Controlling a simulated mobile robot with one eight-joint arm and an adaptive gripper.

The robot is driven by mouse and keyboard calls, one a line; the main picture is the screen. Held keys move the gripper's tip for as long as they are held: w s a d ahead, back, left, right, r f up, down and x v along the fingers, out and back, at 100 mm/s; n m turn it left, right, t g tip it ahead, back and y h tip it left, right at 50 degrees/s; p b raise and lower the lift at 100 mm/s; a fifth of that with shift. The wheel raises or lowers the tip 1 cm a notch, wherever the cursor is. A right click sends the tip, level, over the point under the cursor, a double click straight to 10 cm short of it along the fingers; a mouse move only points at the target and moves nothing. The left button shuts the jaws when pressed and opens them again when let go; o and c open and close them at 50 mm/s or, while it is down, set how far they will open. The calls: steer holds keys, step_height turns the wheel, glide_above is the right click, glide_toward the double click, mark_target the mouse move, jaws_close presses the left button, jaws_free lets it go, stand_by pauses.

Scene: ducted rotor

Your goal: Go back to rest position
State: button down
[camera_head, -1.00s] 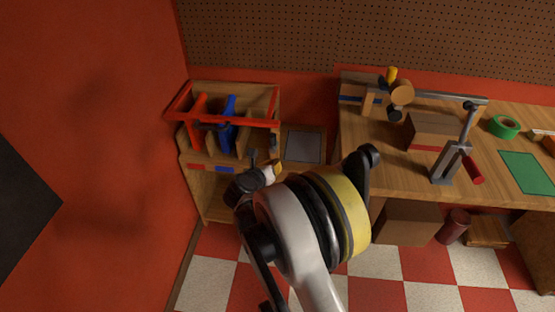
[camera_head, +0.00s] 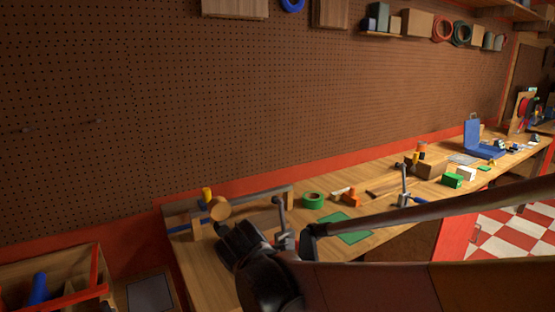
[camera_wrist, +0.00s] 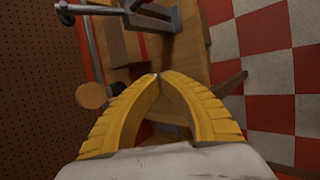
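My gripper (camera_wrist: 157,76) shows in the wrist view with its two yellow ribbed fingers closed, their tips meeting and nothing seen between them. It hangs above the left end of the wooden workbench (camera_wrist: 190,52), with the checkered floor to the right. In the head view my dark arm links cross the lower middle and right and hide part of the bench (camera_head: 203,262). The gripper fingers cannot be made out in that view. No held object is visible.
Green tape (camera_head: 313,200) and a green mat (camera_head: 345,228) lie further right. A red-framed rack (camera_head: 97,275) is at lower left. The pegboard wall (camera_head: 150,130) rises behind.

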steer(key=s+d+r+m+g, duration=0.1)
steer(key=s+d+r+m, duration=0.1)
steer(key=s+d+m, duration=0.45)
steer(key=s+d+r+m, duration=0.1)
steer(key=s+d+m, duration=0.25)
steer(key=d, duration=0.55)
steer(key=s+d+f+m, duration=0.2)
steer(key=s+d+m, duration=0.7)
steer(key=s+m, duration=0.3)
steer(key=shift+s+d+f+m+g, duration=0.25)
steer(key=shift+s+f+m+g, duration=0.05)
steer(key=shift+s, duration=0.15)
steer(key=shift+a, duration=0.1)
